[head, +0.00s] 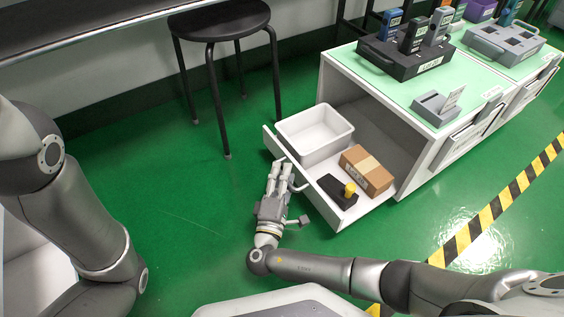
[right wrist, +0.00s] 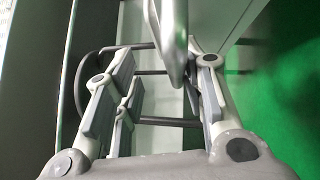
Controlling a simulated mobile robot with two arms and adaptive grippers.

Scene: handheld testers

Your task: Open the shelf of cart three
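The cart's shelf is a white pull-out drawer (head: 326,209), which stands pulled out from the nearest white cart (head: 411,177). It holds a white bin (head: 316,131), a brown box (head: 367,172) and a black device with a yellow knob (head: 338,191). My right gripper (head: 280,168) is at the drawer's front face, by its handle (head: 293,181). In the right wrist view, the fingers of my right gripper (right wrist: 160,62) are spread, with the metal handle (right wrist: 173,45) between them, closer to the right finger. Contact cannot be told. My left gripper is out of view.
A black stool (head: 219,22) stands left of the drawer. Yellow-black floor tape (head: 497,207) runs at the right. Green floor (head: 190,200) left of the drawer is clear.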

